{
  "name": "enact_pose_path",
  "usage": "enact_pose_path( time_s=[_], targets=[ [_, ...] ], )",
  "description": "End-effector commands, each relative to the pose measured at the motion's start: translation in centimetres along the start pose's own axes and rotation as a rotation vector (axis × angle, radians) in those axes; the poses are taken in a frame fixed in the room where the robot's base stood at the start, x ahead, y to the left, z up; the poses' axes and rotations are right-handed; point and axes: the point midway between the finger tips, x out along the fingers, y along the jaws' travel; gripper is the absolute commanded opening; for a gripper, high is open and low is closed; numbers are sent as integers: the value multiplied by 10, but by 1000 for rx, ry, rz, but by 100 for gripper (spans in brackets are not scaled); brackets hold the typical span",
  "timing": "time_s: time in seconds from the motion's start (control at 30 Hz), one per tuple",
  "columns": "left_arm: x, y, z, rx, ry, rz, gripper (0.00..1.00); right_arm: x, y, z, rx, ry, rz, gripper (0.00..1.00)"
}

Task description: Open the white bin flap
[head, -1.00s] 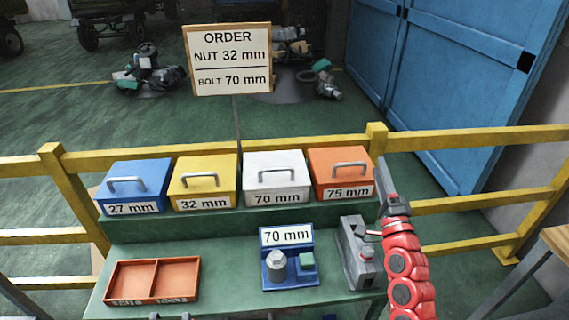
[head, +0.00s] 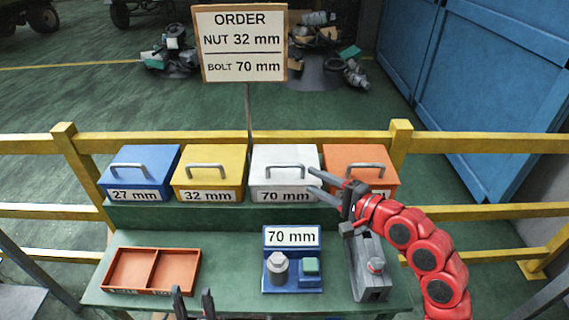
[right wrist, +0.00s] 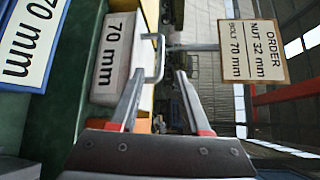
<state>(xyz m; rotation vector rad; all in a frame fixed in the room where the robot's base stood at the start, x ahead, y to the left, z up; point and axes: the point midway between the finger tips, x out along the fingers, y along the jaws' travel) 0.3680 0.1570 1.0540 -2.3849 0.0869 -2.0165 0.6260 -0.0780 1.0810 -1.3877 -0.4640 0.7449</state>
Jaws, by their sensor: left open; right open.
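The white bin (head: 262,172), labelled 70 mm, stands third from the left on the raised shelf, its flap down. A grey bar handle (head: 285,167) is on the flap. My right gripper (head: 312,181) is open, its fingertips at the right edge of the white bin and in front of the orange bin. In the right wrist view the handle (right wrist: 153,60) shows just beyond the open fingertips (right wrist: 160,76), near the left one; contact cannot be told. My left gripper (head: 193,294) is open and empty at the bottom edge of the head view.
Blue (head: 140,165), yellow (head: 210,165) and orange (head: 378,163) bins flank the white one. A two-part orange tray (head: 152,271), a blue 70 mm fixture (head: 291,238) and a grey device (head: 370,283) stand on the lower bench. A yellow rail (head: 480,143) runs behind.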

Motion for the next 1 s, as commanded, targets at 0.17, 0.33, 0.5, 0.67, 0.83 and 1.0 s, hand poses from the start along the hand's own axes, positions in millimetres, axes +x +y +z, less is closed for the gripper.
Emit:
enact_pose_path(
  time_s=[0.17, 0.33, 0.5, 0.67, 0.83, 1.0],
  targets=[
    [6, 0, -1, 0, 0, 0, 50, 36, -1, 2, 1, -5, 2, 47],
    [10, 0, -2, 0, 0, 0, 50, 68, -1, 2, 1, -3, 2, 47],
    [13, -1, -2, 0, 0, 0, 50, 92, -2, 0, 0, -1, -3, 47],
    [15, -1, -2, 0, 0, 0, 50, 106, -1, 0, 1, 1, -1, 47],
    [15, -1, -2, 0, 0, 0, 50, 110, -1, -1, 0, 2, -2, 47],
    [15, -1, -2, 0, 0, 0, 50, 109, -1, -1, 0, 2, -2, 47]
  ],
)
